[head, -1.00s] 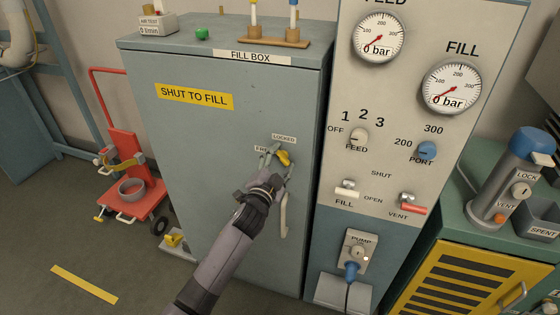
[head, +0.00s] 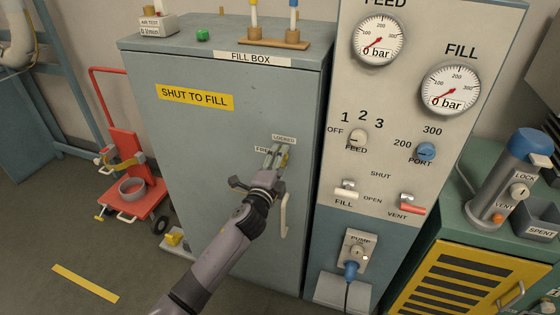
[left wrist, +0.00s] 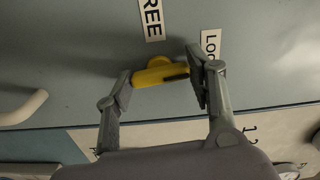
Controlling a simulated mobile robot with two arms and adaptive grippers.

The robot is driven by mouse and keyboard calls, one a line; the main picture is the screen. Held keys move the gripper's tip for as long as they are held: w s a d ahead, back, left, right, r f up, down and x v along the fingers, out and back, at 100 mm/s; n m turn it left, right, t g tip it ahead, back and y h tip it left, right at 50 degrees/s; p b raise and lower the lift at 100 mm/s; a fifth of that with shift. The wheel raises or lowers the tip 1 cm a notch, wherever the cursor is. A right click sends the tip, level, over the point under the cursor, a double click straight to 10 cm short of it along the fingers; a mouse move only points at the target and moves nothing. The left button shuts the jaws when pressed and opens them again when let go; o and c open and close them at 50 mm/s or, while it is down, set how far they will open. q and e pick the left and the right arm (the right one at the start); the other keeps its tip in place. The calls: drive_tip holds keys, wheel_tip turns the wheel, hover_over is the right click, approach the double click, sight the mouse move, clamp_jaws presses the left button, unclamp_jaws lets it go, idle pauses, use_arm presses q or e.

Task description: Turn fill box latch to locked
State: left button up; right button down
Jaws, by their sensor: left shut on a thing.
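The grey fill box (head: 215,125) stands left of the gauge panel. Its small yellow latch (left wrist: 160,72) is on the door, by the FREE label (left wrist: 152,18) and the LOCKED label (head: 284,139). In the head view my left gripper (head: 275,156) covers most of the latch. The left gripper is shut on the latch, and the left wrist view shows a finger (left wrist: 199,78) at either side of it. A dark mark lies on the latch close to the right finger. The head view hides which label the latch points to. My right gripper is not in view.
A pale door handle (head: 284,214) hangs just below the latch. The gauge panel (head: 410,105) with knobs and levers stands close on the right. A red cart (head: 135,175) stands left of the box. Floor is open at the lower left.

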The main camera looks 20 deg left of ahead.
use_arm(q)
drive_tip(key=shift+m, duration=0.4)
drive_tip(key=o, duration=1.2)
drive_tip(key=shift+c, duration=0.2)
drive_tip(key=s, duration=1.2)
drive_tip(key=shift+a, duration=0.2)
